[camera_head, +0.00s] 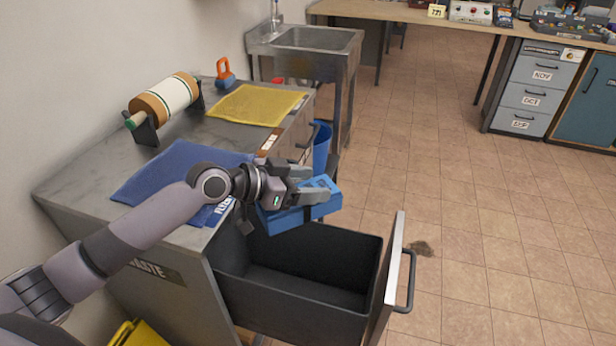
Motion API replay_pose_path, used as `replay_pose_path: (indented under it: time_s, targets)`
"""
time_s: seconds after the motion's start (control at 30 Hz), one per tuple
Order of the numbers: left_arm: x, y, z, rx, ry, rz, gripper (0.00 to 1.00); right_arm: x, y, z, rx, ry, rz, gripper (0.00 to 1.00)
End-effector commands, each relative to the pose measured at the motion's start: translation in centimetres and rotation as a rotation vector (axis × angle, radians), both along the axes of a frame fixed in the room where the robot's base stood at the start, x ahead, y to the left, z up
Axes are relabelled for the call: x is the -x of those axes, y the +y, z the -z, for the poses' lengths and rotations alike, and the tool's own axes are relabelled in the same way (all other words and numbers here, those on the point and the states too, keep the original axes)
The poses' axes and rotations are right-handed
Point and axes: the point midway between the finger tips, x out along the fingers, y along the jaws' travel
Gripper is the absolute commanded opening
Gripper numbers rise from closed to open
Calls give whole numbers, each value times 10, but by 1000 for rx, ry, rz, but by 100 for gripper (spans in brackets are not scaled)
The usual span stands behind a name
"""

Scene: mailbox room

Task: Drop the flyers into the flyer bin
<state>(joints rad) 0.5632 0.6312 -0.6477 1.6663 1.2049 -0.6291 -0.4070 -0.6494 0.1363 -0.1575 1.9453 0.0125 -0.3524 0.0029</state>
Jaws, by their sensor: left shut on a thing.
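My left gripper (300,188) is shut on a blue, thick, block-shaped bundle (305,207), which looks like the flyers. It holds the bundle above the back part of an open, dark, empty-looking pull-out bin (318,268). The bundle is apart from the bin floor and slightly tilted. Part of the bundle is hidden by the fingers. The bin slides out of a grey cabinet (180,295) marked with a plate that ends in "ASTE". My right gripper is not in view.
The bin's front panel (392,270) stands out over open tiled floor. A sink (305,50) stands behind.

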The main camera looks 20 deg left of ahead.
Motion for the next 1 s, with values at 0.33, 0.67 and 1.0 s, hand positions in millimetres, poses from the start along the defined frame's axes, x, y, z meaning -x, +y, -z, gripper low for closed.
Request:
replay_pose_path:
  time_s: [0.33,0.67,1.0]
  targets:
    - [0,-1,37,4,-3,0,0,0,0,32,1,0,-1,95]
    - [0,-1,56,3,-4,-1,0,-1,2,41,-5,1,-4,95]
    - [0,-1,56,2,-3,0,95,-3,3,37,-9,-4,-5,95]
